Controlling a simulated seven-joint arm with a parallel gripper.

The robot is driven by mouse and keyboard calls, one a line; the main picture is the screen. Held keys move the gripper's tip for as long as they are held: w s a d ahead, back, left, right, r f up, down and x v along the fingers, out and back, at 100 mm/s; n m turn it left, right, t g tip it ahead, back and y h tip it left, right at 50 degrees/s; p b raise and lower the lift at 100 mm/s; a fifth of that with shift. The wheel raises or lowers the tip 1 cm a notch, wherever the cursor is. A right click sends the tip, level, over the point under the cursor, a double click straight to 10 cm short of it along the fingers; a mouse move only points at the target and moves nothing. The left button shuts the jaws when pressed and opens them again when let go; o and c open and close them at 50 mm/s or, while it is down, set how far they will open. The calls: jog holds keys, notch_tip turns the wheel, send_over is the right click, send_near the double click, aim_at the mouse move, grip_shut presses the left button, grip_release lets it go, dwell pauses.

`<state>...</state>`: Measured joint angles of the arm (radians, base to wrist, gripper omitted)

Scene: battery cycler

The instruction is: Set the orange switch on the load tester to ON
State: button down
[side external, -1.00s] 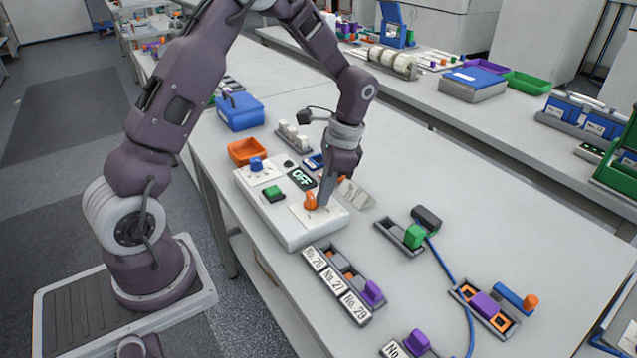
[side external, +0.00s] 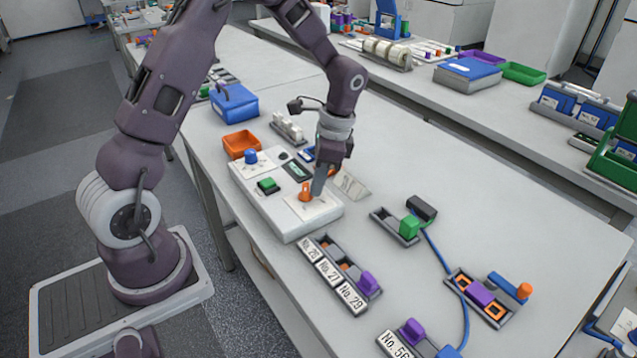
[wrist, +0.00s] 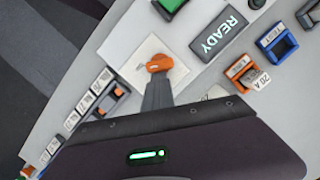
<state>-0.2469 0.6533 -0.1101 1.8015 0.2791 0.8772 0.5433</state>
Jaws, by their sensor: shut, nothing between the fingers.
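The load tester (side external: 270,215) is a white box on the bench with a green button, a blue knob and a small display. The orange switch (side external: 305,191) sits on a pale plate at its front end; in the wrist view the orange switch (wrist: 159,63) shows just beyond my fingertips. The display (wrist: 218,33) reads READY in the wrist view. My gripper (side external: 319,190) points down right beside the orange switch, on its right. The shut fingers (wrist: 157,92) hold nothing. They look very close to the switch, and I cannot tell whether they touch it.
An orange bin (side external: 240,144) and a blue box (side external: 235,103) stand behind the tester. A rack with numbered labels (side external: 333,272) lies in front. A tilted pale card (side external: 351,184) stands right of my gripper.

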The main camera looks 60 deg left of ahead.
jog(key=shift+s+a+f, duration=0.1)
jog(key=shift+s+a, duration=0.35)
jog(key=shift+a, duration=0.2)
jog(key=w+d, duration=0.2)
jog(key=w, duration=0.1)
jog(key=w+d, duration=0.1)
jog(key=shift+w+d+r, duration=0.2)
jog(key=shift+r, duration=0.15)
jog(key=v, duration=0.9)
jog(key=shift+d+r, duration=0.2)
jog(key=s+d+r+n+t, duration=0.3)
jog(key=s+r+t, duration=0.1)
jog(key=s+r, duration=0.75)
jog(key=s+d+f+n+t, duration=0.1)
jog(key=s+n+t, duration=0.1)
jog(key=s, duration=0.5)
jog(key=s+d+n+t+h, duration=0.1)
jog(key=s+d, duration=0.1)
jog(key=s, duration=0.5)
jog(key=shift+f+n+t, duration=0.4)
